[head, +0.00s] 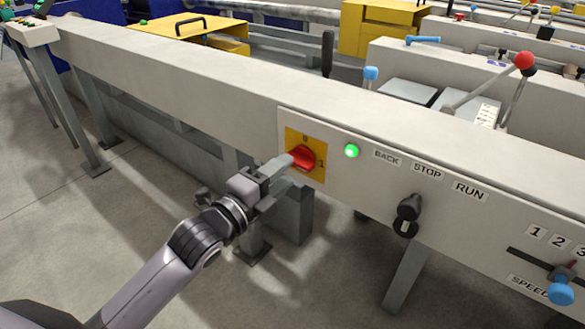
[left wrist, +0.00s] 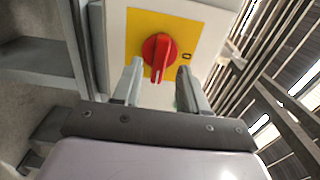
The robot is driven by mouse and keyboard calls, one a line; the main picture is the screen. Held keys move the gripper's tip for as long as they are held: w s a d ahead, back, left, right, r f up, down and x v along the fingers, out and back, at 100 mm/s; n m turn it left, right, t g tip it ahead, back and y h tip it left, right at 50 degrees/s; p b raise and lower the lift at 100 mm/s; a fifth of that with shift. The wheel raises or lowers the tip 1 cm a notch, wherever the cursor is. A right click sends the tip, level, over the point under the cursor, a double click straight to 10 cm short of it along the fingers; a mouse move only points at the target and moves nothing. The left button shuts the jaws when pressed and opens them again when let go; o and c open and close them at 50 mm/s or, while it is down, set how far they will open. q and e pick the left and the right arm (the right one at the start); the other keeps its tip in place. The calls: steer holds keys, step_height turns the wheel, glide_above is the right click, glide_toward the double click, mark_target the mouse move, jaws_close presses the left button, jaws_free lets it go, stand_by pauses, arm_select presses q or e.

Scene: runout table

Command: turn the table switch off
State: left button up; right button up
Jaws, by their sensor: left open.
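The table switch is a red rotary knob (head: 304,157) on a yellow plate (head: 291,139), set in the pale front panel. The plate has a 0 at the top and a 1 at the right; the knob's handle lies toward the 1. My left gripper (head: 277,175) is open just in front of the knob. In the left wrist view the knob (left wrist: 159,52) shows between the two open fingers (left wrist: 160,68), its pale mark pointing down and the 0 at its right. I cannot tell whether the fingers touch it. My right gripper is not in view.
A green lamp (head: 351,151) glows right of the switch. Further right are a black BACK/STOP/RUN lever (head: 407,212) and a blue SPEED knob (head: 560,290). A red-balled lever (head: 523,62) stands behind the beam. The floor in front is clear.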

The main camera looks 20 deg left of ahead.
mark_target(300, 161)
arm_select(q)
steer(key=shift+b+x, duration=0.35)
steer(key=shift+x, duration=1.45)
jaws_close()
